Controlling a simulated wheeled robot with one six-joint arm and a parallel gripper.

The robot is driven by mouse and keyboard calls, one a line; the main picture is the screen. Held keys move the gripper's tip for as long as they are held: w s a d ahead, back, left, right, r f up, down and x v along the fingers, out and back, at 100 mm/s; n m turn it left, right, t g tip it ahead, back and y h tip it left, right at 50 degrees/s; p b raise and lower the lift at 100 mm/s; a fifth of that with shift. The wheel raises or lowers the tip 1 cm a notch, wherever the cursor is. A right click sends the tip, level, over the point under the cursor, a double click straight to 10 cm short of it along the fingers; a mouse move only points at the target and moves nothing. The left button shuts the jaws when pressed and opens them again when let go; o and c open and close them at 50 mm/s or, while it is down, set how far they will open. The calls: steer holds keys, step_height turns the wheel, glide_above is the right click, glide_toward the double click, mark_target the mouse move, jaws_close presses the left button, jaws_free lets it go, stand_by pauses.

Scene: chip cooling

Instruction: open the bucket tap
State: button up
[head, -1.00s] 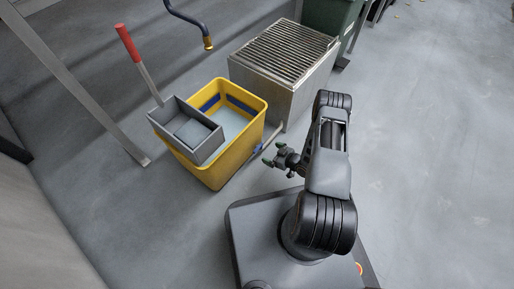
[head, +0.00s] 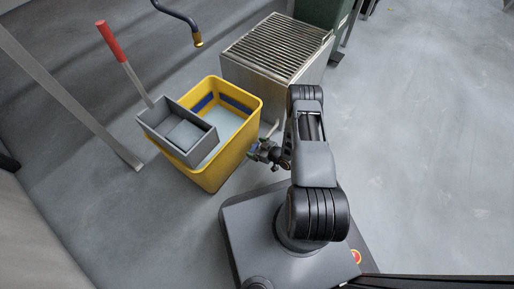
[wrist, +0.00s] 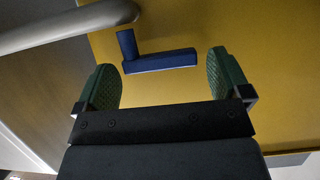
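The yellow bucket (head: 229,165) stands on the floor in the head view, with a grey wringer (head: 178,131) on its left side and pale liquid inside. Its yellow wall (wrist: 180,25) fills much of the wrist view. The blue tap handle (wrist: 160,62) lies roughly crosswise there, with a short blue stub rising at its left end. My gripper (wrist: 165,82) is open, its green-padded fingers on either side of the handle with gaps to both. In the head view my gripper (head: 258,154) is close to the bucket's right side, hiding most of the tap.
A metal box with a slatted grate (head: 277,47) stands behind the bucket. A pale pipe (wrist: 75,24) crosses the wrist view's upper left. A dark hose with a brass end (head: 197,39) hangs above. The floor on the right is clear.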

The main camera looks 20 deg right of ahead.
steer(key=c, duration=0.8)
steer(key=n+g+y, duration=0.1)
steer(key=d+n+g+y, duration=0.1)
steer(key=n+g, duration=0.1)
steer(key=shift+y, duration=0.4)
steer(key=shift+w+d+n+g+y, duration=0.15)
steer(key=shift+d+n+g+y, duration=0.25)
steer(key=shift+n+g, duration=1.5)
steer(key=shift+w+d+n+g+y, duration=0.1)
steer(key=shift+d+n+g+y, duration=0.25)
steer(key=shift+n+g, duration=1.5)
steer(key=shift+w+d+n+g+y, duration=0.2)
steer(key=shift+d+n+g, duration=0.3)
steer(key=shift+n+g, duration=1.4)
steer(key=shift+g, duration=0.45)
